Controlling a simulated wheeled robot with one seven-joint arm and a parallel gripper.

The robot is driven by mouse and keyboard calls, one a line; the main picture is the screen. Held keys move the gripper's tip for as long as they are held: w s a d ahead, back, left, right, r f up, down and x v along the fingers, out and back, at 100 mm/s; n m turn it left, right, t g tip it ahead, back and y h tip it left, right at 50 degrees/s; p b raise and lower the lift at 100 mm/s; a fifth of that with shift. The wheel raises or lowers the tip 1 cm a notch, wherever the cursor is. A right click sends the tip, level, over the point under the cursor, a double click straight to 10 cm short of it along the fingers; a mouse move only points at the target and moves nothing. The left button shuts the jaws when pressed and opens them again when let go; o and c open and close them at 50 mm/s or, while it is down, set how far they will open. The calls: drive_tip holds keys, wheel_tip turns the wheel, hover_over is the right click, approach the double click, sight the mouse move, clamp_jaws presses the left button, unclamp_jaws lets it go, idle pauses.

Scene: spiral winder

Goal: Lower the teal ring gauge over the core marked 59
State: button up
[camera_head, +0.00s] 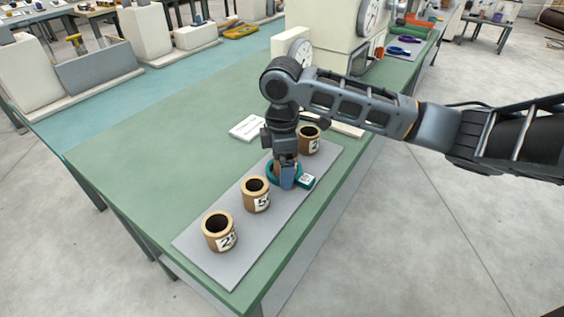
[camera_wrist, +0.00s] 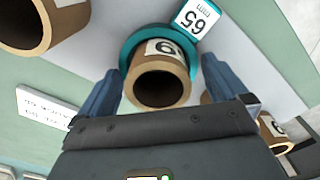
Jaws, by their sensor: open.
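The teal ring gauge (camera_wrist: 129,50) sits around the lower part of a tan core (camera_wrist: 160,88) in the wrist view. The core's open top stands clear through it. This core's label shows one digit, a 6 or a 9; the rest is hidden. The ring's white-faced tag (camera_wrist: 195,18) shows tilted digits and mm. In the head view the ring (camera_head: 271,171) is low, near the grey board, partly behind my gripper (camera_head: 287,178). My gripper (camera_wrist: 160,72) is open, its blue fingers on either side of the core. I cannot tell whether they touch the ring.
In the head view a core labelled 5-something (camera_head: 255,195) and one starting with 2 (camera_head: 218,232) stand nearer the front. Another core (camera_head: 308,140) stands behind my gripper. All share the grey board (camera_head: 232,268). A white card (camera_head: 247,128) lies left; the green bench there is clear.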

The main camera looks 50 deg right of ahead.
wheel_tip(320, 180, up, 8)
drive_tip(key=w+a+r+m+t+y, duration=0.1)
drive_tip(key=w+a+t+y, duration=0.3)
drive_tip(key=a, duration=0.7)
drive_tip(key=w+a+t+y, duration=0.2)
drive_tip(key=w+a, duration=0.3)
drive_tip(key=a, duration=0.6)
drive_tip(key=s+a+r+m+t+y, duration=0.1)
drive_tip(key=a+r+m+t+y, duration=0.1)
drive_tip(key=a+m+t, duration=0.7)
drive_tip(key=s+d+f+m+h, duration=0.1)
drive_tip(key=s+f+m+h, duration=0.2)
drive_tip(key=s, duration=0.7)
drive_tip(key=s+d+f+h, duration=0.1)
drive_tip(key=s+f+h, duration=0.4)
drive_tip(key=s, duration=0.5)
drive_tip(key=s+d+r+n, duration=0.1)
drive_tip(key=s+d, duration=0.3)
drive_tip(key=s, duration=0.5)
drive_tip(key=s+d+r+n, duration=0.2)
drive_tip(key=s+d, duration=0.2)
drive_tip(key=s, duration=0.5)
drive_tip(key=shift+s+d+n, duration=0.25)
drive_tip(key=shift+s+n, duration=0.05)
drive_tip(key=shift+s, duration=0.1)
